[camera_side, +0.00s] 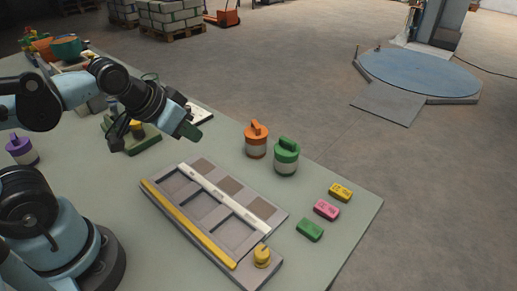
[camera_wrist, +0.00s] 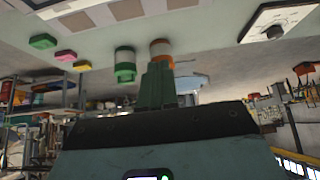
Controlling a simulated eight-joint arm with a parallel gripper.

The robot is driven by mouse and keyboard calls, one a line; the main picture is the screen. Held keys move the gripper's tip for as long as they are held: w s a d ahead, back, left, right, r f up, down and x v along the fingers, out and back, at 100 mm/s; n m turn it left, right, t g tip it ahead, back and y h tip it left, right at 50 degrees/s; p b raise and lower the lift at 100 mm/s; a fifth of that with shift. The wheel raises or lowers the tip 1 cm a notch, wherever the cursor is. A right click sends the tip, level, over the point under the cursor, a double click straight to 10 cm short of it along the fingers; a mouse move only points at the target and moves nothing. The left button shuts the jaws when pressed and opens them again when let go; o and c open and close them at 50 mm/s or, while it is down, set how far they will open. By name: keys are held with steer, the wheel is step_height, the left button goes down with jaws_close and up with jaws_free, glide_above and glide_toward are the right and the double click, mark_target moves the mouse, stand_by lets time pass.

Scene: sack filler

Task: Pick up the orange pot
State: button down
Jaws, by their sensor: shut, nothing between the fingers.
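The orange pot (camera_side: 256,140) stands upright on the table, with an orange lid and handle and a pale band around its body. It also shows in the wrist view (camera_wrist: 162,49), upside down and partly hidden behind my fingers. My gripper (camera_side: 193,132) is shut and empty, in the air to the left of the orange pot and apart from it. In the wrist view my green fingers (camera_wrist: 158,68) are together and overlap the pot's image. A green pot (camera_side: 286,157) of the same kind stands close by, to the right of the orange one.
A compartmented tray (camera_side: 205,208) with a yellow bar lies in front of the pots. Yellow (camera_side: 340,192), pink (camera_side: 326,209) and green (camera_side: 309,230) blocks lie near the table's right edge. A purple pot (camera_side: 20,150) stands far left. A green fixture (camera_side: 141,142) is behind my gripper.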

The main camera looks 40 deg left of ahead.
stand_by(0.3)
steer(key=shift+c, duration=1)
jaws_free()
steer(key=shift+w, duration=0.1)
